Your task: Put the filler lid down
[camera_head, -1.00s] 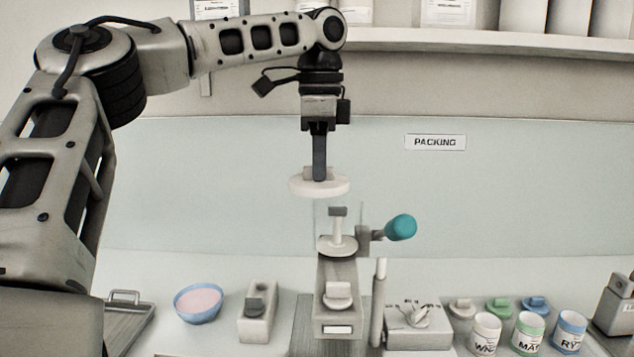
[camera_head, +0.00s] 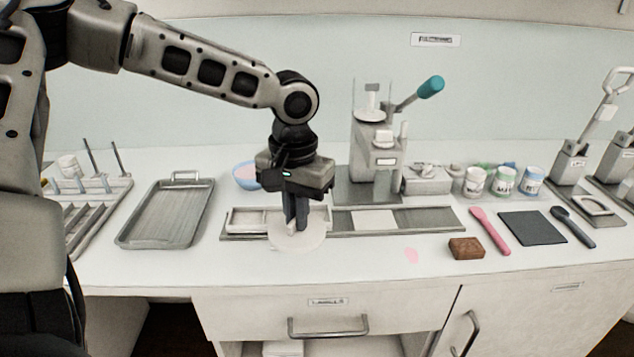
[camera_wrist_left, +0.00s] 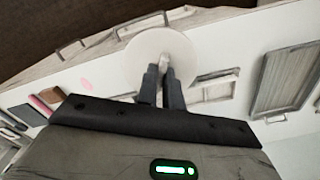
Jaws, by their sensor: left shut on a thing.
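The filler lid (camera_head: 310,243) is a white round disc with a small knob. My left gripper (camera_head: 297,226) points down and is shut on the knob, with the disc below its fingertips. The lid is low over the counter, in front of the long grey rail; I cannot tell whether it touches the counter. In the left wrist view the lid (camera_wrist_left: 150,50) shows beyond my fingertips (camera_wrist_left: 162,66). The filler machine (camera_head: 378,150) with a teal-handled lever (camera_head: 430,87) stands behind to the right. My right gripper is not in view.
A grey tray (camera_head: 165,213) lies to the left and a blue bowl (camera_head: 244,176) behind the gripper. The long rail (camera_head: 425,222) runs behind the lid. A brown block (camera_head: 466,248), pink spatula (camera_head: 490,231) and dark mat (camera_head: 533,228) lie right. Bare counter (camera_head: 360,265) lies just right of the lid.

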